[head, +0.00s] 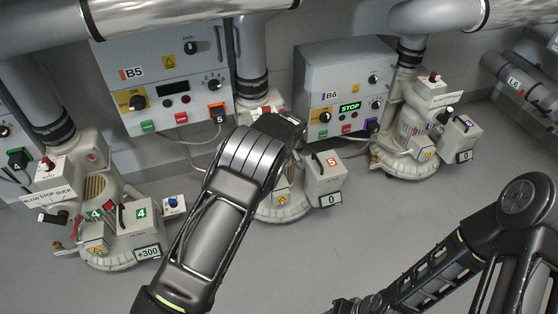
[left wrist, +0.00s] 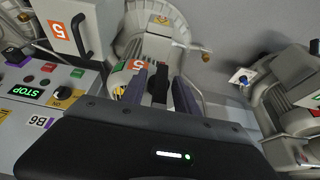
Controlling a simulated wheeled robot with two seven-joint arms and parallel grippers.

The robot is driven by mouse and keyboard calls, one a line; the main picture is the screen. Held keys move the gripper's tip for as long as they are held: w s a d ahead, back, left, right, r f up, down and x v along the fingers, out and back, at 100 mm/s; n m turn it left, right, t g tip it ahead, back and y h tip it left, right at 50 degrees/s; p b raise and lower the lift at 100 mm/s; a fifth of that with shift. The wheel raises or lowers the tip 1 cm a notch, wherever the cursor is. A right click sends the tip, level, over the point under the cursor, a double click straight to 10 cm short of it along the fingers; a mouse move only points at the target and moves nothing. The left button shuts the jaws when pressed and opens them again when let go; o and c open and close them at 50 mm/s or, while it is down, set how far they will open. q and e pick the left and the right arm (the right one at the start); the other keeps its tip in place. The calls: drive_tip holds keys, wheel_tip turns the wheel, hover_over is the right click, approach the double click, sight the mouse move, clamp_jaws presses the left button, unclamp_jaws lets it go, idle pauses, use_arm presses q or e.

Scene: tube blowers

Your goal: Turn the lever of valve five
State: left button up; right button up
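Blower five stands in the middle of the head view, largely hidden behind my left arm. Its white filter box (head: 323,185) carries an orange 5 and a display reading 0. In the left wrist view the filter box (left wrist: 68,28) is at the upper left, and an orange 5 tag (left wrist: 136,65) is on the blower body. A black lever-like part (left wrist: 158,84) stands between the two fingers of my left gripper (left wrist: 161,88). The fingers are apart, with a gap visible around the black part. My left gripper is hidden in the head view. My right gripper is outside both views.
Blower four (head: 110,225) stands at the left, its display reading +300. Another blower (head: 415,140) stands at the right, its display reading 0. Control boxes B5 (head: 150,55) and B6 (head: 328,65) are behind; B6 shows STOP. Grey floor (head: 400,215) is clear in front.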

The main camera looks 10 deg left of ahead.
use_arm(q)
drive_tip(key=p+v, duration=0.1)
drive_tip(key=v, duration=0.6)
drive_tip(key=shift+r+p, duration=0.3)
drive_tip(key=shift+s+d, duration=0.1)
